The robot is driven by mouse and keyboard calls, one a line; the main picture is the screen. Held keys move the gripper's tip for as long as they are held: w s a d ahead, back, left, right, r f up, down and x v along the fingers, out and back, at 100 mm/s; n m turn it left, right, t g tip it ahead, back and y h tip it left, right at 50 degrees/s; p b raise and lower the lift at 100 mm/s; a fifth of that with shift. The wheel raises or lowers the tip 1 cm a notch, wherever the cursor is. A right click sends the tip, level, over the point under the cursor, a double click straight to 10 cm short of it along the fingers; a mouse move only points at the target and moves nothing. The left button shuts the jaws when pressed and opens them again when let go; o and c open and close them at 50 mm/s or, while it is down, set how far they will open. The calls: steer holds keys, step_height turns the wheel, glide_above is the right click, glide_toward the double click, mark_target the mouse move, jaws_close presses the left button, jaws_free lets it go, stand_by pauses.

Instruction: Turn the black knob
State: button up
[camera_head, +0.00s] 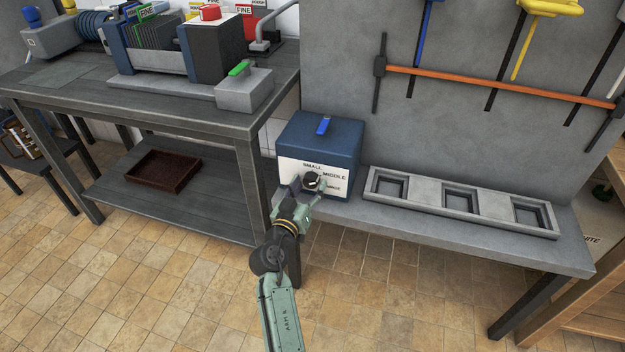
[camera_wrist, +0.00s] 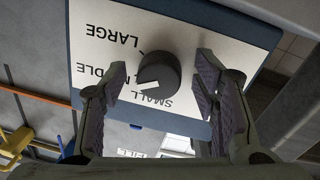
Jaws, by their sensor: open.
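The black knob (camera_wrist: 160,68) sticks out of a white panel (camera_wrist: 112,42) on the front of a blue box (camera_head: 342,137). The panel has the words SMALL, MIDDLE and LARGE. In the wrist view the knob's white mark points to the lower left, near SMALL and MIDDLE. My gripper (camera_wrist: 161,66) is open, with one finger on each side of the knob and a visible gap on both sides. In the head view the knob (camera_head: 312,179) is partly screened by my gripper (camera_head: 299,192) in front of the box.
A taller dark table (camera_head: 150,105) stands close on the left, carrying a machine with a green switch (camera_head: 239,68).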

stand_by(0.3)
steer(key=c, duration=1.2)
steer(key=shift+o, duration=0.2)
steer(key=shift+n, duration=0.4)
steer(key=n, duration=0.4)
steer(key=shift+d+r+n+t+b, duration=0.1)
steer(key=shift+d+n+t+b, duration=0.05)
steer(key=shift+n+t+b, duration=0.2)
steer(key=n+p, duration=0.1)
steer(key=n, duration=0.5)
steer(key=shift+d+r+n, duration=0.1)
steer(key=shift+n, duration=0.25)
